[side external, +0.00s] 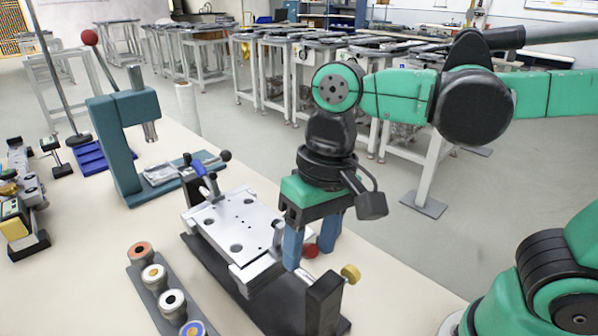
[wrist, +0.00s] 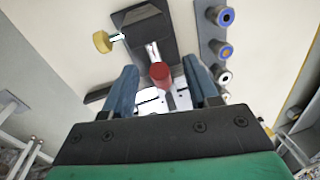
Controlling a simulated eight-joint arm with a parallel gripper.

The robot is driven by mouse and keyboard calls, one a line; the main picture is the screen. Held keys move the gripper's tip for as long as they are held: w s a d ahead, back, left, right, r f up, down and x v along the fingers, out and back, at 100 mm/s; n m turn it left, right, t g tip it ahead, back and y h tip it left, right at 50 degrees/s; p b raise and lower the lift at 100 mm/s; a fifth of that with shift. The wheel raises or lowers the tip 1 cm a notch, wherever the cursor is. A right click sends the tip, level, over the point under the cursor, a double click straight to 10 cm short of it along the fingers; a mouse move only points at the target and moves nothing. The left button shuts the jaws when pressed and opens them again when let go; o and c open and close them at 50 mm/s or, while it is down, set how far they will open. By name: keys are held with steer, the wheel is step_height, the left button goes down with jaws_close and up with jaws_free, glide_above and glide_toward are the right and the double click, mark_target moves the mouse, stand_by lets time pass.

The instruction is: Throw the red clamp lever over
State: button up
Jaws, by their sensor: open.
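The red clamp lever shows as a red knob (wrist: 160,76) between my two fingers in the wrist view. In the side external view its red end (side external: 311,250) shows partly behind a finger, at the near right end of the clamping fixture (side external: 236,221). My gripper (side external: 311,258) points down over that end, its blue fingers apart on either side of the knob. In the wrist view my gripper (wrist: 161,72) is open, with a gap on both sides of the knob. Contact with a finger cannot be made out. The lever's lower part is mostly hidden.
A black end block (side external: 323,303) with a yellow knob (side external: 350,273) stands close to my fingers. A rack of several round parts (side external: 162,290) lies left of the fixture. A teal press (side external: 118,140) stands behind. Bare table lies right of the fixture.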

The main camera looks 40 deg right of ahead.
jaws_close()
steer(key=shift+w+r+g, duration=0.25)
steer(key=shift+w+g, duration=0.1)
steer(key=shift+g, duration=0.3)
steer(key=shift+w+r+g, duration=0.25)
steer(key=shift+w+g, duration=0.05)
steer(key=shift+g, duration=0.35)
steer(key=shift+w+r+m+g, duration=0.2)
steer(key=shift+w+g, duration=0.15)
steer(key=shift+g, duration=0.4)
steer(key=shift+w+r+m+g, duration=0.15)
steer(key=shift+w+g, duration=0.15)
steer(key=shift+g, duration=0.45)
jaws_free()
steer(key=shift+v, duration=2.8)
